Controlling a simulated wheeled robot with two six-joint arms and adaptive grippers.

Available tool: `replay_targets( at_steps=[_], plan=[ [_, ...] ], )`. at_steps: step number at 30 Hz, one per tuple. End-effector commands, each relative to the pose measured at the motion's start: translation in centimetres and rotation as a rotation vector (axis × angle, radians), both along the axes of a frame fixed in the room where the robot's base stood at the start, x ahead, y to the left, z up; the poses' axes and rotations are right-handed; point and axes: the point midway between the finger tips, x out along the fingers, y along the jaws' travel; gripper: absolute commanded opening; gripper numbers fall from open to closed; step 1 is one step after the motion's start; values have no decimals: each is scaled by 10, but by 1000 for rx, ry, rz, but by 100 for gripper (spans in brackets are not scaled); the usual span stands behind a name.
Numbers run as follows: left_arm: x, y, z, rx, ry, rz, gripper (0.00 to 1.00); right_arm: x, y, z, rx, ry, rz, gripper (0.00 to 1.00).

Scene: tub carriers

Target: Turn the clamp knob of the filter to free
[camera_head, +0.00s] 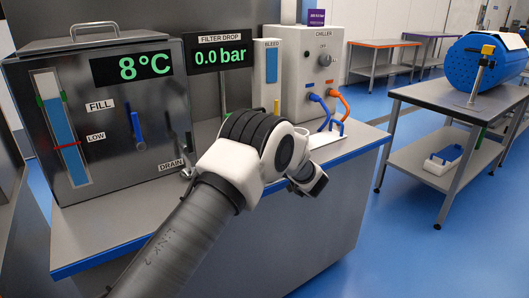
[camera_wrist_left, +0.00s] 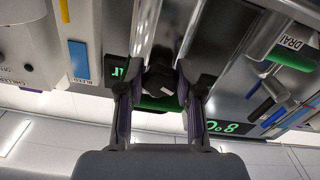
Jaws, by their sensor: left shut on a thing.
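In the left wrist view, which is upside down, the two fingers of my left gripper (camera_wrist_left: 158,84) stand on either side of a dark knob (camera_wrist_left: 160,79) and are shut on it. A pale mark shows on the knob. A green part (camera_wrist_left: 160,103) shows just beyond the knob. Metal cylinder-like parts stand close to the fingers. In the head view my left arm covers the filter area, so the knob and fingertips are hidden there. The filter drop display (camera_head: 220,54) reads 0.0 bar. My right gripper is in neither view.
A bleed gauge (camera_head: 271,62) and a chiller (camera_head: 315,70) with blue and orange hoses stand behind my arm. A side table (camera_head: 455,98) bears a blue drum (camera_head: 487,65).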

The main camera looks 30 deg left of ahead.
Motion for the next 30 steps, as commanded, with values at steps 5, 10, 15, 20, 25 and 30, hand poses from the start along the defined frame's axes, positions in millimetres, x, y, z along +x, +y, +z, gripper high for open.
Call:
replay_targets(
  at_steps=[5,10,15,20,25,30],
  plan=[
    [1,0,-2,-64,-155,0,0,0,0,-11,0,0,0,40],
    [1,0,-2,-127,-305,0,0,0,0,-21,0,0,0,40],
    [2,-1,-3,-189,-453,0,0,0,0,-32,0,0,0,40],
    [2,-1,-2,-246,-595,-1,0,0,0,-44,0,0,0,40],
    [3,-1,-1,-302,-733,-1,0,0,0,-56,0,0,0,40],
    [3,-1,0,-349,-846,-1,0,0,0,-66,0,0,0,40]
  ],
)
